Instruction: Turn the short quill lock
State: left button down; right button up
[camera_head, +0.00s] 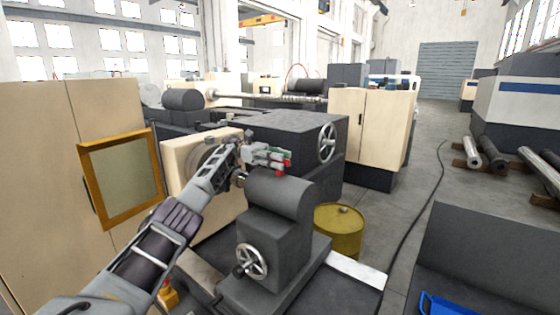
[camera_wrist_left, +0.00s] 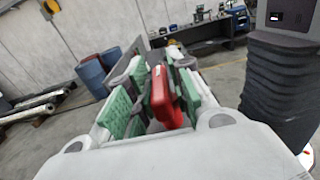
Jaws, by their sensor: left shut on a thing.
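My left gripper (camera_head: 270,158) is at the top of the dark grey tailstock (camera_head: 283,195), near its rounded upper end. In the left wrist view, a red handle (camera_wrist_left: 162,97) stands between the green-padded fingers of my left gripper (camera_wrist_left: 150,100), and the gripper is shut on it. In the head view, small red parts (camera_head: 287,163) show at the fingertips. I take the held red handle for the short quill lock, but the fingers hide most of it and its length cannot be told. My right gripper is in neither view.
A handwheel (camera_head: 252,262) is on the tailstock's front. A yellow barrel (camera_head: 338,232) stands to its right. An orange-framed panel (camera_head: 120,178) and a beige cabinet are at the left. In the left wrist view, a blue barrel (camera_wrist_left: 91,76) stands beyond the gripper.

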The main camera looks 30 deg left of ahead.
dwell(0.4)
pick_arm(q)
jog(key=c, duration=1.4)
grip_release()
jog(key=shift+c, duration=0.2)
jog(key=shift+r, duration=4.9)
jog(key=shift+r, duration=0.1)
